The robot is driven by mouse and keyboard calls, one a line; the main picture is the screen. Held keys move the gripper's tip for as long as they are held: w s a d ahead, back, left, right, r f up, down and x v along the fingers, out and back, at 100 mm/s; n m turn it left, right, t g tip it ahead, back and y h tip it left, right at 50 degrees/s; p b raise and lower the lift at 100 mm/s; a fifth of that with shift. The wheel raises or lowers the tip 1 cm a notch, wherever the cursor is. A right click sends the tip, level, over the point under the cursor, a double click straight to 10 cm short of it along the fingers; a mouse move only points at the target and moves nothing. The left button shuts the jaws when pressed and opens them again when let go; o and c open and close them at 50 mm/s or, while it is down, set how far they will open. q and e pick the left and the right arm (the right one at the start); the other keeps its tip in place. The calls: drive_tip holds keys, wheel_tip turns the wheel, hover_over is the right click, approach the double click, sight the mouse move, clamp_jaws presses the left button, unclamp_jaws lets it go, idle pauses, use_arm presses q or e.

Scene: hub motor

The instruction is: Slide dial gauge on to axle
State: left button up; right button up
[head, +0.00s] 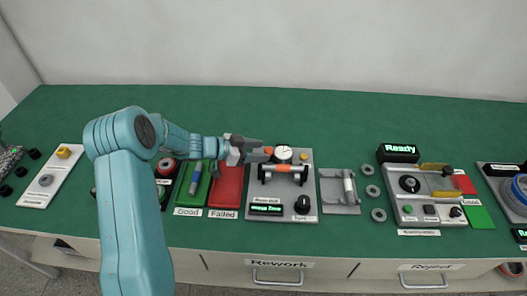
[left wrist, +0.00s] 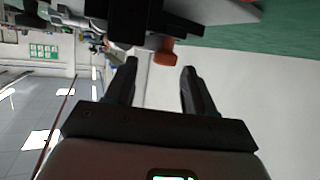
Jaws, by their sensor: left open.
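The dial gauge (head: 284,153) has a round white face and sits on the grey runout station, at the back of its plate. A horizontal axle (head: 283,176) lies across black supports in front of the gauge. My left gripper (head: 265,150) is open and empty, just left of the gauge, with its fingers pointing right towards it. In the left wrist view the two dark fingers (left wrist: 160,68) stand apart with nothing between them. An orange knob (left wrist: 163,52) shows beyond the fingertips. The gauge face cannot be made out there. My right gripper is out of view.
Green and red trays (head: 227,186) lie under and left of my arm. A grey cradle (head: 340,208) with a part in it stands right of the station, then loose grey rings (head: 373,191) and another station (head: 425,215). The back of the green table is clear.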

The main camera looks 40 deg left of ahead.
use_arm(q)
drive_tip(key=v, duration=1.3)
drive_tip(key=shift+s+a+b, duration=0.3)
drive_tip(key=shift+w, duration=0.1)
